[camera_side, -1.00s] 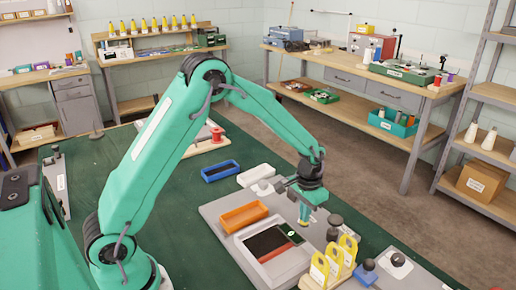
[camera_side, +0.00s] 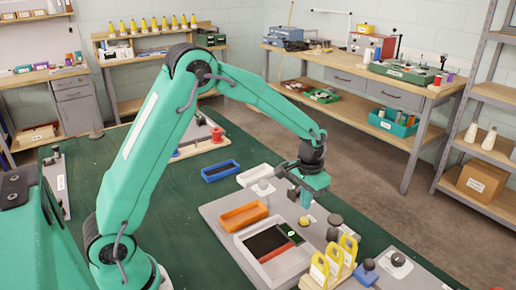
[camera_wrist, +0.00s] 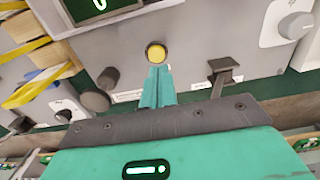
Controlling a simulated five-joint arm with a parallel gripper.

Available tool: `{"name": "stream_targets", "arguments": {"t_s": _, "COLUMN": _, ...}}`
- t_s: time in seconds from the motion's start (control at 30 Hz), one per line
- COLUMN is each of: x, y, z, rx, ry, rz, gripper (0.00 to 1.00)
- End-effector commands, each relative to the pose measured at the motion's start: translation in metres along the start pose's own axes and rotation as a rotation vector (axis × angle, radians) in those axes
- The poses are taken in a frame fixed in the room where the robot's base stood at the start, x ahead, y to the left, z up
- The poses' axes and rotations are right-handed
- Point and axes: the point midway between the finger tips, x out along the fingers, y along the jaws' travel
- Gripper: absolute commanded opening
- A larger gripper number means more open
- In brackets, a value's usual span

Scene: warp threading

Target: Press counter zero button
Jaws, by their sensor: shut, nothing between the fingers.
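The yellow round button (camera_side: 304,220) stands on the grey panel, just right of the small dark counter display (camera_side: 291,233). The button also shows in the wrist view (camera_wrist: 156,53), in front of my fingertips, and the display (camera_wrist: 100,6) there shows a green 0. My gripper (camera_side: 305,203) is shut and empty, pointing down a little above the button, with a small gap visible in the side view. In the wrist view its teal fingers (camera_wrist: 157,72) line up just below the button, and that view alone does not settle the height.
Dark knobs (camera_side: 335,220) and several yellow loop-topped holders (camera_side: 333,262) stand close at the right and front of the panel. An orange tray (camera_side: 243,216) lies to the left.

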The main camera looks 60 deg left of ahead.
Motion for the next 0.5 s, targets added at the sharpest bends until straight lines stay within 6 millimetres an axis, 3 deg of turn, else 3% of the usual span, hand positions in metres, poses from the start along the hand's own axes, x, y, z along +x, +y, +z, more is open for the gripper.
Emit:
{"name": "stream_targets", "arguments": {"t_s": 0.2, "x": -0.041, "y": -0.002, "z": -0.002, "rx": 0.0, "ry": 0.007, "rz": 0.0, "gripper": 0.0}}
{"name": "stream_targets", "arguments": {"t_s": 0.5, "x": -0.079, "y": -0.003, "z": -0.003, "rx": 0.0, "ry": 0.006, "rz": 0.0, "gripper": 0.0}}
